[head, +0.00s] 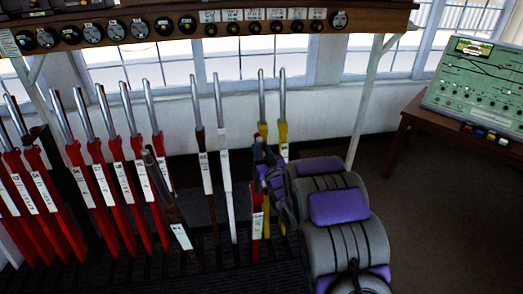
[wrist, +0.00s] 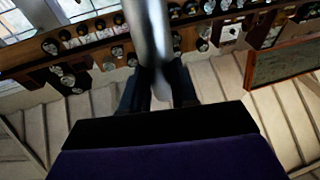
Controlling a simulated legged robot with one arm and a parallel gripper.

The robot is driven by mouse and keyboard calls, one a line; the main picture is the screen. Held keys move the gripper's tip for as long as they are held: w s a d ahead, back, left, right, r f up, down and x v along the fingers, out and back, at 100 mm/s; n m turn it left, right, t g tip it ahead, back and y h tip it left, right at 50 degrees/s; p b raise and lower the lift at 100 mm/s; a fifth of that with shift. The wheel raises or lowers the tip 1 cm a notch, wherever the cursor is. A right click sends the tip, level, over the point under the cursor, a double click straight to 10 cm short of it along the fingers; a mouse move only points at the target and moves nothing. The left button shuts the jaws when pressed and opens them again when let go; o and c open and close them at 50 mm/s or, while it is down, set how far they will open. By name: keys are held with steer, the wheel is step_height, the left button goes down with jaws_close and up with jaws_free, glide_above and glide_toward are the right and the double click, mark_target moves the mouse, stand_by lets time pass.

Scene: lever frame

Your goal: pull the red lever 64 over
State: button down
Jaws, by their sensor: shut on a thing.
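A red lever (head: 257,222) with a white label shows low in the head view, just below and left of my gripper (head: 264,170). Its upper part is hidden by the gripper. The label is too small to read. In the wrist view, my gripper (wrist: 158,90) is shut around a shiny metal lever handle (wrist: 150,45), with a dark finger on each side. The handle appears to belong to this red lever, but the join is hidden.
Several red levers (head: 112,185) stand in a row at left, with a dark brown lever (head: 170,205) leaning out. A white lever (head: 224,180) and two yellow levers (head: 283,140) stand close by. An instrument shelf (head: 180,25) runs above. A green panel (head: 475,85) sits at right; floor there is clear.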

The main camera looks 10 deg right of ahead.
steer(key=shift+s+a+f, duration=0.1)
steer(key=shift+a+f, duration=0.05)
steer(key=shift+a, duration=0.05)
steer(key=c, duration=1.2)
jaws_free()
steer(key=shift+s, duration=0.2)
steer(key=shift+o, duration=0.7)
steer(key=shift+s+a+r, duration=0.1)
steer(key=shift+s+r, duration=0.05)
steer(key=shift+r, duration=0.15)
steer(key=shift+o, duration=0.8)
steer(key=shift+a, duration=0.1)
